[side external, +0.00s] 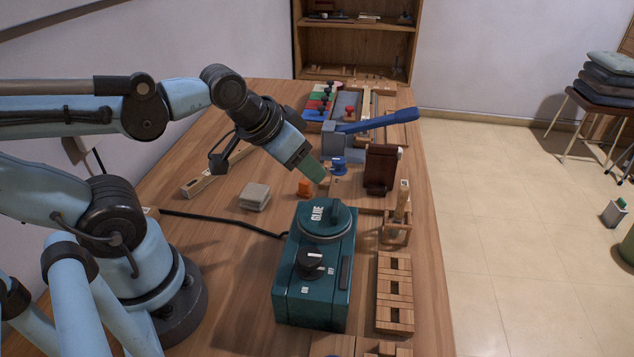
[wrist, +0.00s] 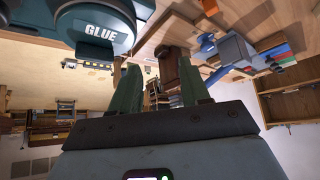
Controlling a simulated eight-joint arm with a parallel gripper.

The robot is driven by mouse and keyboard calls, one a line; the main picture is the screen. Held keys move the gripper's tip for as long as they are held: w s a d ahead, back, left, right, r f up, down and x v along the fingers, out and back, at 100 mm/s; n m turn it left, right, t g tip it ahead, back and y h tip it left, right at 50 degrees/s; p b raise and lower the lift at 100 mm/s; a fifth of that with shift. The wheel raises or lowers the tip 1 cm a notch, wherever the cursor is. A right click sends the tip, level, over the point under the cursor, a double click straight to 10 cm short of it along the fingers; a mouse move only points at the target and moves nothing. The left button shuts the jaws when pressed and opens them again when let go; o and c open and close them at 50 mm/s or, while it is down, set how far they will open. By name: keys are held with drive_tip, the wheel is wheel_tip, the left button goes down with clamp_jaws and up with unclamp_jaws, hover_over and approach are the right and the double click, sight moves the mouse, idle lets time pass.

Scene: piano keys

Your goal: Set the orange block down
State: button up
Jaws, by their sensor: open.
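The orange block (side external: 305,188) sits on the wooden workbench (side external: 225,228), just below and to the left of my gripper (side external: 316,172) in the side external view. In the wrist view a small orange shape (wrist: 209,6), likely this block, shows at the top edge. My gripper (wrist: 160,75) has its two green fingers spread, with nothing held between them. In the side view the fingers overlap, and their exact gap to the block cannot be told.
A teal glue machine (side external: 312,285) stands in front, its cable running left. A blue-handled press (side external: 345,140) and a dark brown block (side external: 381,170) stand behind and right. A grey stack (side external: 255,196) lies left. Wooden racks (side external: 395,295) line the right edge.

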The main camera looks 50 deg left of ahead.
drive_tip(key=a, duration=0.1)
drive_tip(key=m+h, duration=1)
drive_tip(key=m, duration=0.1)
approach(303, 181)
drive_tip(key=x, duration=0.3)
drive_tip(key=shift+w+a+f, duration=0.1)
drive_tip(key=shift+w+f, duration=0.05)
drive_tip(key=shift+w, duration=0.1)
drive_tip(key=shift+s+d+x, duration=0.1)
drive_tip(key=shift+x, duration=1.25)
drive_tip(key=shift+s+d+x, duration=0.1)
drive_tip(key=shift+x, duration=1.25)
clamp_jaws()
